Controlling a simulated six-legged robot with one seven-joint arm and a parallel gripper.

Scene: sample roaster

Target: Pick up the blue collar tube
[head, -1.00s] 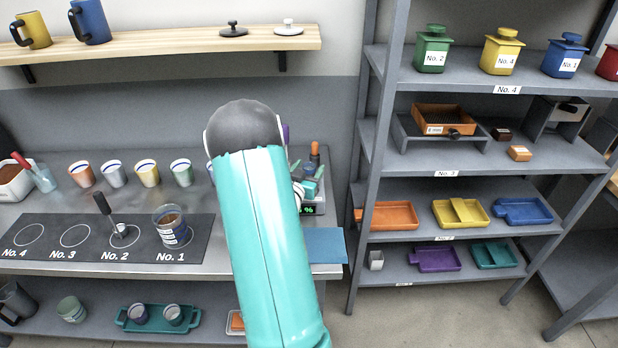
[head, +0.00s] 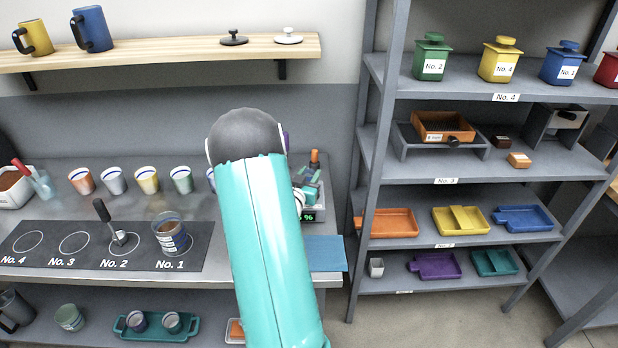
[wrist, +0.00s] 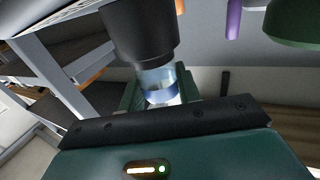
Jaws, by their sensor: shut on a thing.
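In the wrist view my gripper (wrist: 158,98) is shut on a clear tube with a blue collar (wrist: 157,77). The green fingers stand on either side of the tube. A wide black piece (wrist: 141,28) sits at the tube's far end, and I cannot tell whether it is joined to the tube. In the head view my own teal arm hides most of my gripper and the tube. Small teal and dark parts show just right of the arm, above a scale with a green display (head: 307,217).
A mat (head: 110,246) with numbered circles bears a glass beaker (head: 172,236) at No. 1 and a dark-handled tool at No. 2. Several cups stand behind it. A blue pad (head: 326,253) lies at the bench's right end. A grey rack (head: 376,150) stands close on the right.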

